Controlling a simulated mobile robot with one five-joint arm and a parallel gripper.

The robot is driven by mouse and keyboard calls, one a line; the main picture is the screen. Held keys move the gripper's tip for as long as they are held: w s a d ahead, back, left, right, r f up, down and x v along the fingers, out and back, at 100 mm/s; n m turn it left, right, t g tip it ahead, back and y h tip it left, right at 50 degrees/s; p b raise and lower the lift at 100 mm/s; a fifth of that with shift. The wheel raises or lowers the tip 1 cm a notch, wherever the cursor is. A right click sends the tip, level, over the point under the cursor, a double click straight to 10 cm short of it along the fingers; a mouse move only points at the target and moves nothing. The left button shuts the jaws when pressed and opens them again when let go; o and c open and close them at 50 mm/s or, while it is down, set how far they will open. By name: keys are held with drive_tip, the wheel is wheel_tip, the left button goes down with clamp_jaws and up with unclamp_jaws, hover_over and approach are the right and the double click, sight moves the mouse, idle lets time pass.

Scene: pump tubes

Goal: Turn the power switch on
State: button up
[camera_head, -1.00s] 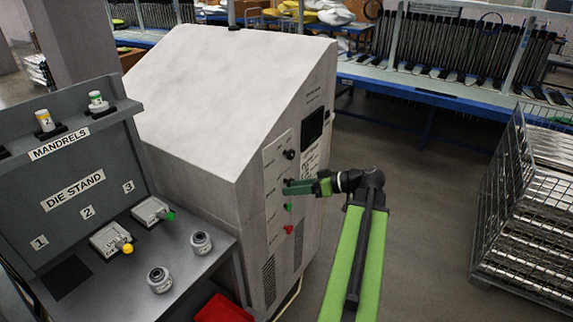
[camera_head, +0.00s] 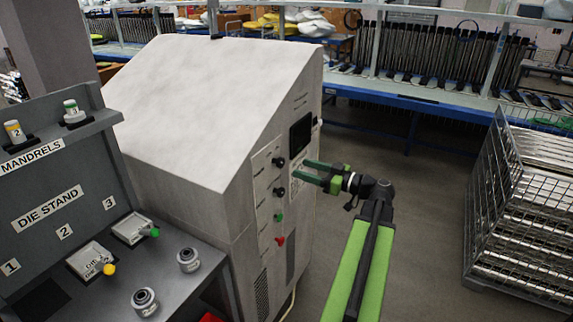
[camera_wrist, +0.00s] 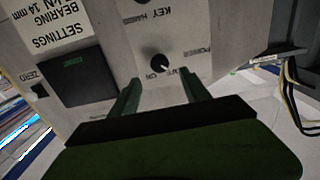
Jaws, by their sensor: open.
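The power switch is a black rotary knob (camera_wrist: 160,63) on the cabinet's pale panel, beside an upside-down POWER label in the wrist view. ON and partly hidden OFF lettering sits by its rim, and its white pointer mark lies toward the lettering; the exact setting is hard to tell. In the head view it appears to be the upper black knob (camera_head: 279,161). My gripper (camera_head: 301,171) is open and empty in front of the panel, to the right of the knobs. In the wrist view its two green fingers (camera_wrist: 161,80) stand apart, either side of the knob's line, with no visible contact.
Below are a second black knob (camera_head: 279,191), a green button (camera_head: 278,217) and a red button (camera_head: 279,240). A dark screen (camera_head: 300,132) is close by. The die stand (camera_head: 48,225) is left; a wire crate (camera_head: 525,205) is right. Floor between is clear.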

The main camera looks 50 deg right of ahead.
sight(283, 162)
drive_tip(key=x, duration=0.7)
clamp_jaws()
